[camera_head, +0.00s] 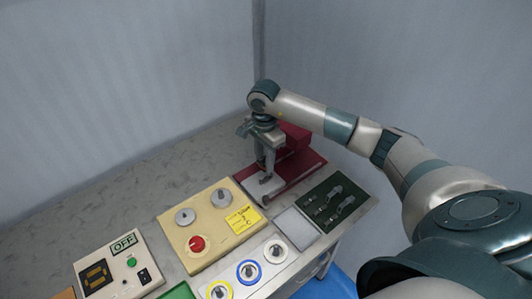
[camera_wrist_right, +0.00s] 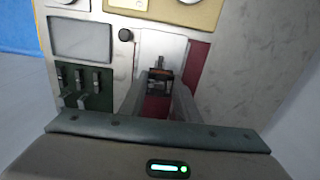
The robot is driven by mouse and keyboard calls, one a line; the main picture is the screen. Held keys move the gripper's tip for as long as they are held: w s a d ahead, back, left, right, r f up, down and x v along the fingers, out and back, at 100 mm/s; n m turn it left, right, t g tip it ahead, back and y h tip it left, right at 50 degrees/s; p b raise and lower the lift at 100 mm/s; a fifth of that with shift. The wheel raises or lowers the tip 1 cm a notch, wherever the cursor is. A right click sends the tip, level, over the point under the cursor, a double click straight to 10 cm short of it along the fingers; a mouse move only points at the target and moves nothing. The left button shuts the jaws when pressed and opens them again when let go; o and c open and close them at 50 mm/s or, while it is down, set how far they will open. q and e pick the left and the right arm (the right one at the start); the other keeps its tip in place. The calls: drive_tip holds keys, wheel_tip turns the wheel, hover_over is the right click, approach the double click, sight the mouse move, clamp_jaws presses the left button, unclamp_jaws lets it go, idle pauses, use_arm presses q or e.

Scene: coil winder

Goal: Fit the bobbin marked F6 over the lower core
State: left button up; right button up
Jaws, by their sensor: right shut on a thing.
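My right gripper (camera_head: 264,176) points down over the front of the dark red machine (camera_head: 313,163). In the right wrist view its two fingers (camera_wrist_right: 164,92) are shut on a small dark and brown piece (camera_wrist_right: 162,73), held over a pale grey metal part of the machine (camera_wrist_right: 163,48). I cannot read an F6 mark on this piece. The lower core cannot be made out; the fingers and the held piece cover that area. I cannot tell whether the piece touches the machine. My left gripper is not in view.
A beige panel (camera_head: 186,247) with knobs, a red button and a yellow note stands left of the machine. In front are ringed round places (camera_head: 249,272), a pale grey plate (camera_head: 297,228) and a dark green tray (camera_head: 331,187) with several slim pieces. The back left table (camera_head: 130,195) is clear.

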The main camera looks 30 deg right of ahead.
sight(266, 177)
drive_tip(key=shift+d+f, duration=0.1)
drive_tip(key=shift+d, duration=0.2)
drive_tip(key=shift+f, duration=0.15)
drive_tip(key=shift+f+b, duration=1.05)
drive_tip(key=shift+f, duration=1.3)
drive_tip(key=shift+f+b, duration=0.85)
drive_tip(key=shift+b, duration=0.05)
drive_tip(key=o, duration=0.9)
drive_tip(key=shift+r, duration=0.1)
